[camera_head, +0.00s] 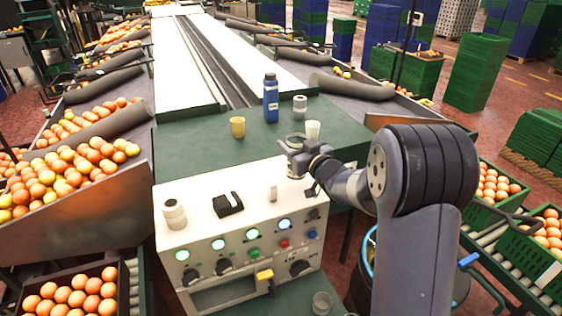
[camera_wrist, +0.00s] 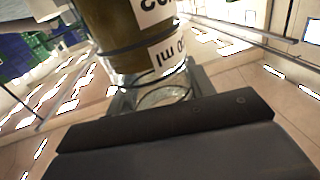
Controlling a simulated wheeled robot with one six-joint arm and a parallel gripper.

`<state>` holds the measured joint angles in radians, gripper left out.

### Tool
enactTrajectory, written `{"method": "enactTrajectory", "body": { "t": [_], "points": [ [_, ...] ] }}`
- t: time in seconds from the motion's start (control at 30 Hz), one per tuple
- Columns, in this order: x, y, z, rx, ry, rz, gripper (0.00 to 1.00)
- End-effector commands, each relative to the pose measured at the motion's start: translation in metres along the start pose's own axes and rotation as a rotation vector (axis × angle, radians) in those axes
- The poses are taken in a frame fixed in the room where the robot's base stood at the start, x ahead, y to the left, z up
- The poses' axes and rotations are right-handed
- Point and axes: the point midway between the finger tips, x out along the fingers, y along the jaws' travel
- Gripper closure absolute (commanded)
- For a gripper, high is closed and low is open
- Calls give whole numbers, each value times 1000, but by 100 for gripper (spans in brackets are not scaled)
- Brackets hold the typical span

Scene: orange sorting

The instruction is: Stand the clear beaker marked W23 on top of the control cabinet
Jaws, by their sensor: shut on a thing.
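My gripper (camera_head: 296,152) is shut on a clear beaker, whose rim shows in the head view (camera_head: 295,138). In the wrist view the clear beaker (camera_wrist: 160,92) fills the space between the jaws. It carries white labels; one reads "ml" upside down, the other is cut off, so I cannot read W23. The control cabinet (camera_head: 250,196) is a pale box with lit buttons and knobs on its front. My gripper is at its back right corner; I cannot tell the beaker's height above the surface.
On the cabinet top are a white jar (camera_head: 174,214), a black device (camera_head: 228,204) and a small beige piece (camera_head: 273,194). Behind stand a yellow cup (camera_head: 237,127), blue bottle (camera_head: 271,100), grey roll (camera_head: 300,106) and white cup (camera_head: 313,130). Another clear vessel (camera_head: 321,304) stands in front.

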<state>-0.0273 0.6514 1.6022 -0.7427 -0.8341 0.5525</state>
Motion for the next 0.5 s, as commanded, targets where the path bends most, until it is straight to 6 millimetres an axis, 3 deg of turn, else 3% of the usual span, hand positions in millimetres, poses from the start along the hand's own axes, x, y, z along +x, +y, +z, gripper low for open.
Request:
{"method": "enactTrajectory", "body": {
  "t": [0.5],
  "points": [
    [0, 0, 46, 0, 2, 0, 81]
  ]
}}
